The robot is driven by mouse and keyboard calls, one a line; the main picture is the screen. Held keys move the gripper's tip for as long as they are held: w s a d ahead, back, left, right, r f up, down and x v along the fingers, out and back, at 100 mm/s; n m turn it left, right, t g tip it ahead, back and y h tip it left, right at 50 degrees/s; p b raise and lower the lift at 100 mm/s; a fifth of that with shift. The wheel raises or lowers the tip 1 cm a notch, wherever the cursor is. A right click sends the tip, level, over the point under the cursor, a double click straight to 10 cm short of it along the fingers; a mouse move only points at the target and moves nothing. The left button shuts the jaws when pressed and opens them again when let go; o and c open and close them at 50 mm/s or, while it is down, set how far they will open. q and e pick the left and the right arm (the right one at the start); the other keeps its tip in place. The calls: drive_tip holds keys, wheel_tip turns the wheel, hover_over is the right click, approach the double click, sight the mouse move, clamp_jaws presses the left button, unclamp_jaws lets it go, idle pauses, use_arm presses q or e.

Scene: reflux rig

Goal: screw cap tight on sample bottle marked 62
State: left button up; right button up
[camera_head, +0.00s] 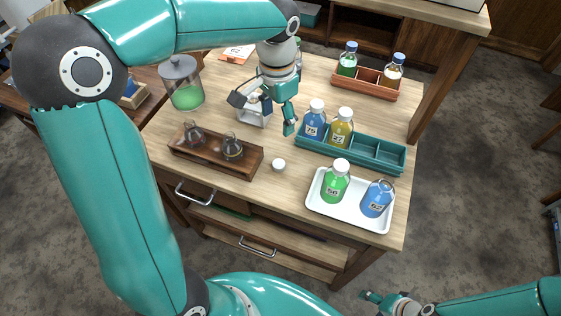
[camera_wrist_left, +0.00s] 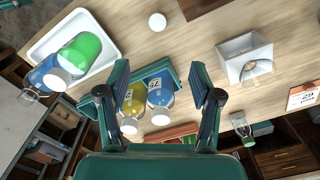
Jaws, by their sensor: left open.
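The sample bottle marked 62 (camera_head: 376,198) is blue and stands uncapped on the white tray (camera_head: 322,205). It also shows at the left of the left wrist view (camera_wrist_left: 41,75). A loose white cap (camera_head: 279,165) lies on the table between the wooden flask rack and the tray; it shows at the top of the left wrist view (camera_wrist_left: 157,22). My left gripper (camera_head: 264,113) is open and empty above the table, behind the cap and left of bottle 75. My right gripper (camera_head: 384,301) is low at the front, off the table; its finger opening is unclear.
A capped green bottle 56 (camera_head: 334,183) shares the tray. Capped bottles 75 (camera_head: 313,124) and 77 (camera_head: 341,130) stand in a teal rack (camera_head: 390,167). A wooden rack (camera_head: 188,158) holds two flasks. A green jar (camera_head: 181,83) stands back left. Table around the cap is clear.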

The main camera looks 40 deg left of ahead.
use_arm(q)
hover_over(279, 163)
drive_tip(key=f, duration=1.1)
drive_tip(key=shift+w+a+f, duration=0.1)
drive_tip(key=shift+a+f, duration=0.1)
drive_tip(key=shift+f, duration=0.15)
drive_tip(key=f+p, duration=0.1)
drive_tip(key=f, duration=0.4)
drive_tip(key=shift+d+f, duration=0.1)
drive_tip(key=shift+d, duration=0.1)
drive_tip(key=c, duration=0.8)
